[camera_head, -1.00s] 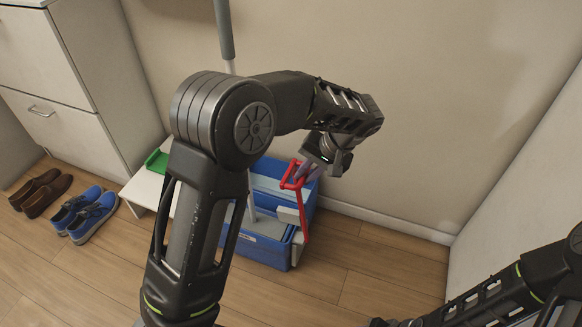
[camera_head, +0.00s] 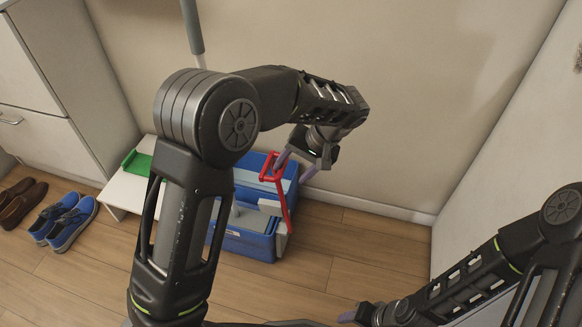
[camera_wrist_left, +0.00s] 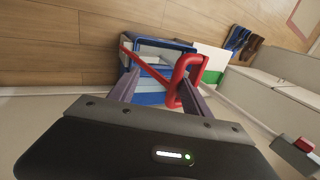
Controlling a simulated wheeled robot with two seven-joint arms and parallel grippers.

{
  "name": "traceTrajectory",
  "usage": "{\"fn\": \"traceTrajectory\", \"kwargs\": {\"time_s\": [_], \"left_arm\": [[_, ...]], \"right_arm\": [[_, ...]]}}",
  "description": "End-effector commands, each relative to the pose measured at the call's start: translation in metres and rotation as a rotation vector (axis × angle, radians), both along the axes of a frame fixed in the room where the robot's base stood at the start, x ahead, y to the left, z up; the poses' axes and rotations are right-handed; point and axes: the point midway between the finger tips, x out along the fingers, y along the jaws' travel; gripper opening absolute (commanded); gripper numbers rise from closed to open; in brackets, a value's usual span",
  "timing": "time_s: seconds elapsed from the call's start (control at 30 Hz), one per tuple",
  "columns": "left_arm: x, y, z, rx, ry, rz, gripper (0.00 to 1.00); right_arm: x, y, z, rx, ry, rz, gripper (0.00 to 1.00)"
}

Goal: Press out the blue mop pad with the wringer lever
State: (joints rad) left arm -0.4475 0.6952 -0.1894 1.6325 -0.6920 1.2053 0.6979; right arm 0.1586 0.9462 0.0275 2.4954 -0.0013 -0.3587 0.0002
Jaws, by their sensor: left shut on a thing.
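The blue wringer bucket (camera_head: 262,246) stands on the floor, partly behind my left arm. Its red wringer lever (camera_head: 285,208) rises at the right side to a loop handle. My left gripper (camera_head: 291,172) is at this handle and shut on it; in the left wrist view one finger lies against the red loop (camera_wrist_left: 177,84). The grey mop handle (camera_head: 192,28) rises behind my left arm, its lower part hidden. I cannot make out the blue mop pad clearly. My right gripper (camera_head: 348,316) shows only in part at the bottom edge.
A low white bench (camera_head: 124,194) with a green tray (camera_head: 139,162) stands left of the bucket. Blue shoes (camera_head: 66,220) and brown shoes (camera_head: 20,203) lie on the floor at left. Walls close off the back and right; the wooden floor right of the bucket is clear.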

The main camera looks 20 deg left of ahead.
Motion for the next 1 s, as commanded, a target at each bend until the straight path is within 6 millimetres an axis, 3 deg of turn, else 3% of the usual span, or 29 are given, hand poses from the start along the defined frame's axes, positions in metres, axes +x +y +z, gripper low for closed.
{"fn": "traceTrajectory", "kwargs": {"time_s": [0.03,0.27,0.67,1.0], "left_arm": [[0.001,-0.009,0.001,-0.016,-0.006,-0.013,0.36],[0.002,-0.014,0.012,-0.017,-0.010,-0.013,0.36],[0.002,-0.035,0.065,-0.007,-0.003,-0.005,0.36],[0.001,-0.036,0.070,-0.003,0.000,-0.002,0.36]], "right_arm": [[0.000,0.000,0.000,0.000,0.000,0.000,0.52],[0.000,0.000,0.003,0.000,0.000,0.000,0.52],[0.000,0.000,0.016,0.000,-0.001,0.002,0.52],[0.000,0.000,0.016,0.000,-0.001,0.002,0.52]]}}
